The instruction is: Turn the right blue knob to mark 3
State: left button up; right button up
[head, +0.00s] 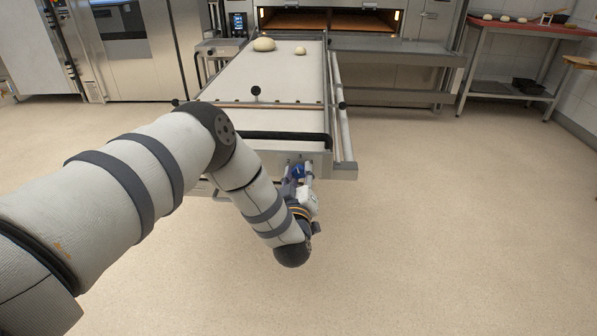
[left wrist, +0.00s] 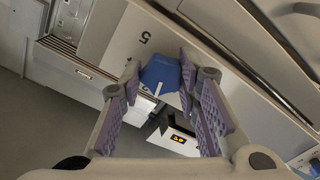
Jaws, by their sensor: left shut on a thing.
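The blue knob (head: 298,170) is on the front end panel of the long loader table, and shows larger in the left wrist view (left wrist: 160,74). My left gripper (head: 297,174) is shut on it, with its purple-padded fingers (left wrist: 159,70) on both sides of the knob. A short white line shows at the knob's edge. My right gripper is in neither view.
The long loader table (head: 275,80) carries two dough balls (head: 264,44) at its far end, before the lit oven (head: 330,20). A small orange-lit display (left wrist: 178,138) shows near the knob. A red-topped table (head: 530,26) stands at the back right. The floor around is clear.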

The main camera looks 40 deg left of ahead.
pick_arm(q)
jog(key=shift+r+m, duration=0.1)
jog(key=shift+m, duration=1.2)
jog(key=shift+m+p, duration=0.3)
jog(key=o, duration=1.2)
jog(key=shift+c, duration=0.2)
jog(key=v, duration=1.2)
jog(key=shift+s, duration=0.1)
